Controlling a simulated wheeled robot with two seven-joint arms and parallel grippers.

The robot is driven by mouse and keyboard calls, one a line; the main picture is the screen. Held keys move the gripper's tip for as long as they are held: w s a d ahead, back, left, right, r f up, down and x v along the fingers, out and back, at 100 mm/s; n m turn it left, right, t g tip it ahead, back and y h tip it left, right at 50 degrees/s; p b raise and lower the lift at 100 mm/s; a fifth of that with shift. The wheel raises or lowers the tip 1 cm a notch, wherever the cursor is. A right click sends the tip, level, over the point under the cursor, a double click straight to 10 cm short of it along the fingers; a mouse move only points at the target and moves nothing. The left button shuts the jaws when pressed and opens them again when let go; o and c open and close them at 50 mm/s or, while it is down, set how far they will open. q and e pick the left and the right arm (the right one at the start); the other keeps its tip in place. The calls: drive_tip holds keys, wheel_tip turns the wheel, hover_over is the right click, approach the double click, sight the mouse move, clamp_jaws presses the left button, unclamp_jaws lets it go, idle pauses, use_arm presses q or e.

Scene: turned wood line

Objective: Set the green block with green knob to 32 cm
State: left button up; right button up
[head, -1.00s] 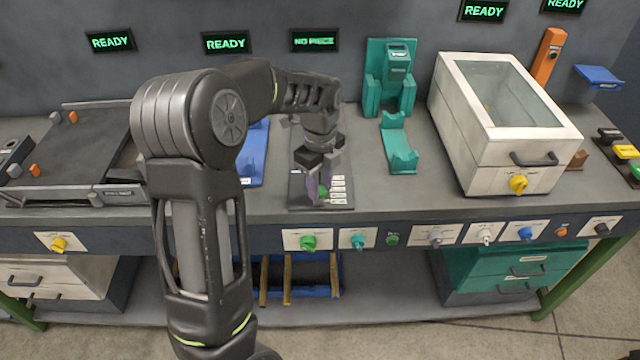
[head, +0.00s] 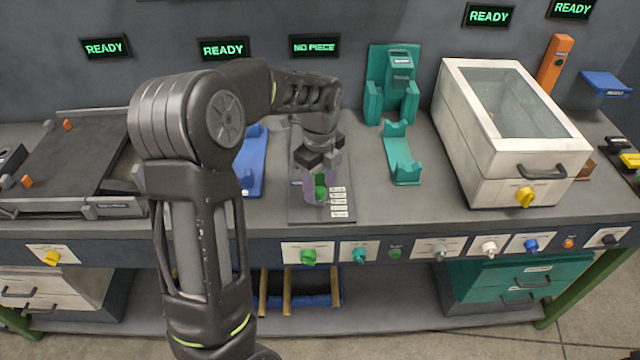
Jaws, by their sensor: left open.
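The green block's green knob (head: 321,192) shows on a dark plate (head: 308,213) on the bench, beside a column of small white labels (head: 339,200). My left gripper (head: 320,190) points down over the plate. It is open, with its fingers on either side of the green piece; I cannot tell whether they touch it. The block's body and the plate's far part are mostly hidden by my gripper and arm. The label text is too small to read. My right gripper is not in view.
A display reading "NO PIECE" (head: 315,46) hangs behind the plate. A teal holder (head: 402,165) and a white box with a glass lid (head: 480,150) stand to the right. A blue fixture (head: 252,170) is left. Knobs, including a green one (head: 308,257), line the front edge.

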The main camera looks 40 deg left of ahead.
sight(320, 190)
use_arm(q)
wheel_tip(320, 190, up, 8)
drive_tip(key=shift+f+b, duration=0.1)
drive_tip(key=shift+b, duration=0.45)
idle(0.5)
